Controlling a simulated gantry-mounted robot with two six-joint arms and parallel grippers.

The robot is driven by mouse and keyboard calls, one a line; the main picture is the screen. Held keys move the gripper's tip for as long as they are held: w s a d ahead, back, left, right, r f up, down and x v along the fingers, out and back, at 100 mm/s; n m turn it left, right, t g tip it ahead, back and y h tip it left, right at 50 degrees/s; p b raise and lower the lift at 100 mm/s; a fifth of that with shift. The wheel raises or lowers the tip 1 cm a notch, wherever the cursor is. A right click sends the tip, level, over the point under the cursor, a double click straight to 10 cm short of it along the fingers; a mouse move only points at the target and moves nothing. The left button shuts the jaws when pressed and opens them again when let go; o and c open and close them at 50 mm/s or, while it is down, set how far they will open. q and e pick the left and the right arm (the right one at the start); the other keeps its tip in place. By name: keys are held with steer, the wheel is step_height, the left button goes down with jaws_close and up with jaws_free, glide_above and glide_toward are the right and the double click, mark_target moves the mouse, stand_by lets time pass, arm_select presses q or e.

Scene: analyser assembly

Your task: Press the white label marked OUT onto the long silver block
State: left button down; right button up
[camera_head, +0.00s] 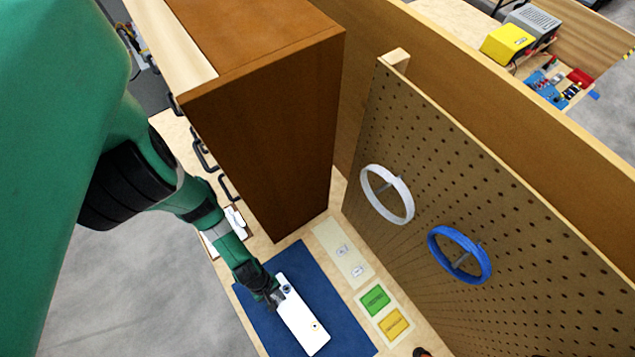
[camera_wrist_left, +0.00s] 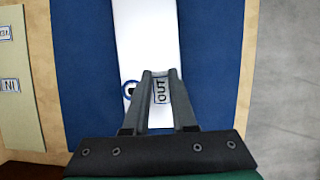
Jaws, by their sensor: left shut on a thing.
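The long silver block (camera_head: 301,320) lies on a blue mat (camera_head: 347,328) and looks nearly white; it also shows in the left wrist view (camera_wrist_left: 146,30). A round dark blue ring mark (camera_wrist_left: 130,90) shows on the block's near part. I cannot tell whether the label touches the block. My right gripper is not in view.
A cream sheet (camera_head: 329,237) with small white labels lies beside the mat; another holds a green label (camera_head: 375,299) and a yellow label (camera_head: 394,323). A brown cabinet (camera_head: 270,130) stands behind. A pegboard (camera_head: 450,190) with white (camera_head: 405,195) and blue (camera_head: 484,262) rolls rises at right.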

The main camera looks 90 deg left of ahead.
mark_target(279, 299)
arm_select(q)
steer(key=shift+c, duration=0.4)
jaws_free()
stand_by(0.4)
step_height(279, 299, up, 7)
steer(key=p, duration=0.7)
